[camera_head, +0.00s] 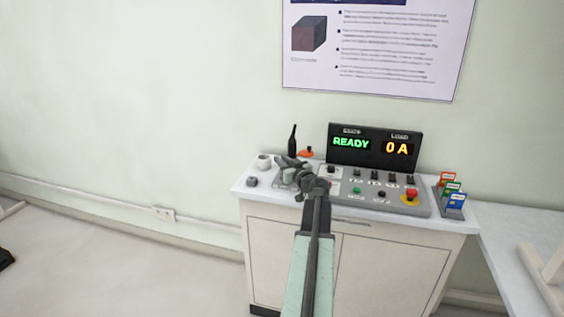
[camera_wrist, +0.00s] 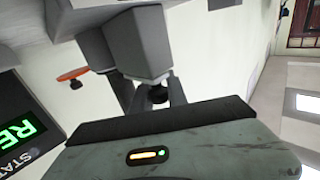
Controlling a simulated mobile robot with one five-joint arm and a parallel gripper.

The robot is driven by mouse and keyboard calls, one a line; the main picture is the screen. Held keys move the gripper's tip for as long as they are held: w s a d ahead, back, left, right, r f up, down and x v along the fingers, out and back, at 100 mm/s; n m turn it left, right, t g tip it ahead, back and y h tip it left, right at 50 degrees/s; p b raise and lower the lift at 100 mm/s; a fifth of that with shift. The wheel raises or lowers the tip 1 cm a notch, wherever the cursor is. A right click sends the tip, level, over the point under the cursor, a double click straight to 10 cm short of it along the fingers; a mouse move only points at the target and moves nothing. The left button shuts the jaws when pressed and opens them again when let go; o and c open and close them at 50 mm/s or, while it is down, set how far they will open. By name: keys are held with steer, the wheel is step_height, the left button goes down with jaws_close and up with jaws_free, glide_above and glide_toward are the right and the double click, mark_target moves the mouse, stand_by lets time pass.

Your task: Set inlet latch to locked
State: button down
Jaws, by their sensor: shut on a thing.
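My gripper (camera_head: 281,163) is over the left part of the bench, above a light grey fixture (camera_head: 284,183). In the wrist view the grey fingers (camera_wrist: 155,88) are closed around a small dark knob-like part (camera_wrist: 158,93). Most of this part is hidden by the fingers, and I cannot tell from its shape whether it is the inlet latch. No locked or unlocked marking is readable. My wrist and fingers cover part of the fixture in the head view.
A display (camera_head: 375,147) reads READY and 0 A behind a control panel (camera_head: 350,190) with a red button (camera_head: 411,193). Coloured cards (camera_head: 453,192) stand at the right.

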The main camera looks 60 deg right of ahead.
stand_by(0.4)
steer(key=shift+w+d, duration=0.2)
steer(key=shift+d, duration=0.45)
steer(key=shift+w+d, duration=0.2)
steer(key=shift+d, duration=0.4)
steer(key=c, duration=1.3)
jaws_free()
